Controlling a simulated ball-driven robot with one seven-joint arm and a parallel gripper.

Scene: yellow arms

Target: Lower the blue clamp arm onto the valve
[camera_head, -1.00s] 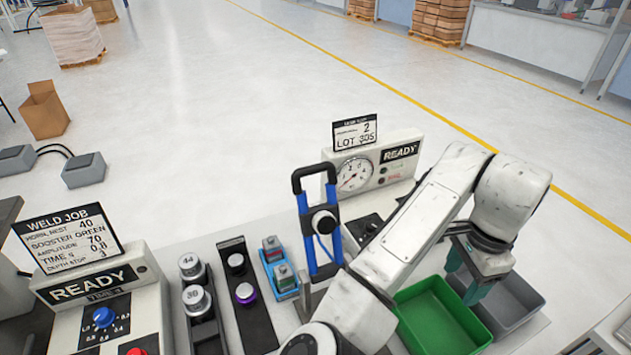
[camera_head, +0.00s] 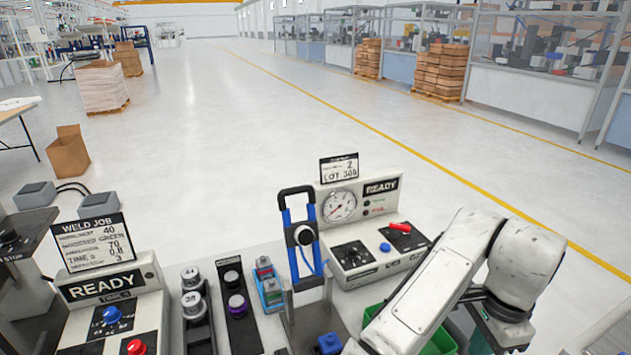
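The blue clamp arm (camera_head: 311,265) stands raised and upright, with a black loop handle at its top and a round black-and-white piece between its two bars. It rises from a fixture at the front of the bench. A blue block (camera_head: 329,343) sits low at the fixture; I cannot tell whether it belongs to the valve. Small teal-and-red parts (camera_head: 266,274) stand in a blue holder left of the clamp. My gripper (camera_head: 492,326) is at the lower right, well apart from the clamp and over the bin area. Its fingers are mostly hidden by my own arm.
A READY weld box (camera_head: 110,305) is at left. Knob stands (camera_head: 238,310) lie between. A green bin (camera_head: 438,342) is partly hidden by my arm.

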